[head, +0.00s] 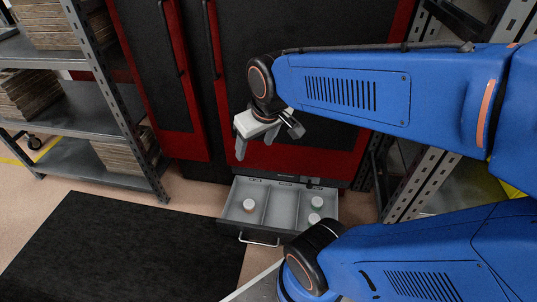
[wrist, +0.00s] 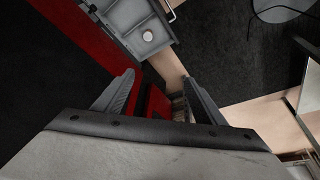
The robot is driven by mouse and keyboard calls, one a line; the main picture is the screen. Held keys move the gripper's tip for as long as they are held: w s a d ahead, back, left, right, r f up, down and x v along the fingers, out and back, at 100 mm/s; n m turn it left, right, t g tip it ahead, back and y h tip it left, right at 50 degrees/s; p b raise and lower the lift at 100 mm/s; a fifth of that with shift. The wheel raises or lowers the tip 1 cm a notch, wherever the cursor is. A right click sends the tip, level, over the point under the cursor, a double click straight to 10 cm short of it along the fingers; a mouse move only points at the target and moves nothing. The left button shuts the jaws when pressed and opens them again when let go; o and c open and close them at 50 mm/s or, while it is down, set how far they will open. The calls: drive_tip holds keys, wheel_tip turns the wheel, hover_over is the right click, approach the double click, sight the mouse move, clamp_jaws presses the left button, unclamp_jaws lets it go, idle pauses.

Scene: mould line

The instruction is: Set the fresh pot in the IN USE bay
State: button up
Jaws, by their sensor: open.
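An open grey drawer (head: 262,231) with three bays sits low at the front of the red and black machine. One white round pot (head: 249,204) stands in its left bay. Two more white pots, one farther back (head: 316,202) and one nearer (head: 313,218), are in the right bay. The middle bay looks empty. The bay labels are too small to read, so I cannot tell which is IN USE. My gripper (head: 255,147) is open and empty above the drawer's left part. In the wrist view its fingers (wrist: 158,85) are apart, with one pot (wrist: 148,36) in the drawer beyond them.
The red and black machine (head: 290,155) rises behind the drawer. A grey shelf rack (head: 75,100) with stacked boards stands at the left, and another rack (head: 412,185) at the right. A black mat (head: 130,250) lies on the floor at lower left, with clear floor around it.

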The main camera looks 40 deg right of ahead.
drive_tip(key=s+r, duration=0.2)
drive_tip(key=s, duration=0.5)
drive_tip(key=shift+a+t, duration=0.3)
drive_tip(key=shift+c, duration=0.3)
idle(0.7)
